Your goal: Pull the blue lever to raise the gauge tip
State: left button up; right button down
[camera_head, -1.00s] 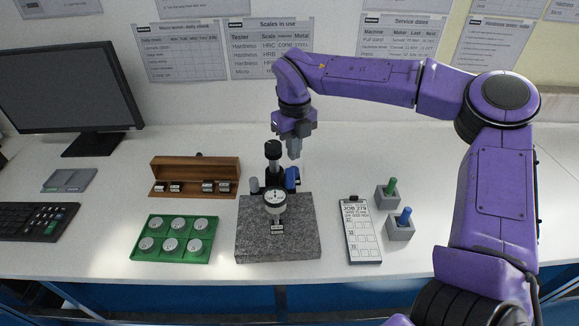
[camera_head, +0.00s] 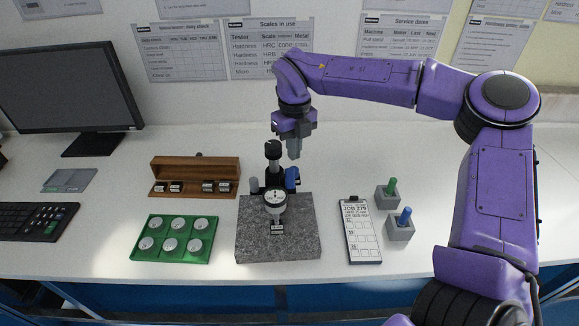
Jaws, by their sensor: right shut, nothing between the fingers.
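A gauge (camera_head: 275,198) with a round white dial stands on a black post over a grey granite base (camera_head: 300,243). A small dark block (camera_head: 277,229) lies on the base under the gauge tip; whether the tip touches it is too small to tell. The blue lever (camera_head: 292,178) is at the right side of the gauge stand. My right gripper (camera_head: 294,155) points down just above and behind the blue lever, shut and empty. A gap to the lever seems small, and contact cannot be told. My left gripper is out of view.
A green tray (camera_head: 135,257) with several metal discs and an open wooden case (camera_head: 194,165) stand left of the base. A clipboard (camera_head: 367,261) and two grey blocks with green (camera_head: 391,187) and blue (camera_head: 405,216) pegs stand right. A monitor (camera_head: 68,90) is far left.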

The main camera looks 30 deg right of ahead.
jog(key=shift+f, duration=0.15)
jog(key=shift+f+b, duration=0.75)
jog(key=shift+f, duration=0.35)
jog(key=shift+s+a+b, duration=0.2)
jog(key=shift+s+a, duration=0.15)
jog(key=shift+s, duration=0.3)
jog(key=shift+s+a+b, duration=0.15)
jog(key=shift+s+a, duration=0.2)
jog(key=shift+s, duration=0.3)
jog(key=shift+s+a+b, duration=0.2)
jog(key=shift+s+a, duration=0.15)
jog(key=shift+s, duration=0.3)
jog(key=shift+r, duration=0.1)
jog(key=shift+w+d+r+p, duration=0.3)
jog(key=shift+w+r+p, duration=0.25)
jog(key=shift+p, duration=0.4)
notch_tip(320, 180, up, 7)
jog(key=p, duration=0.6)
jog(key=shift+f, duration=0.1)
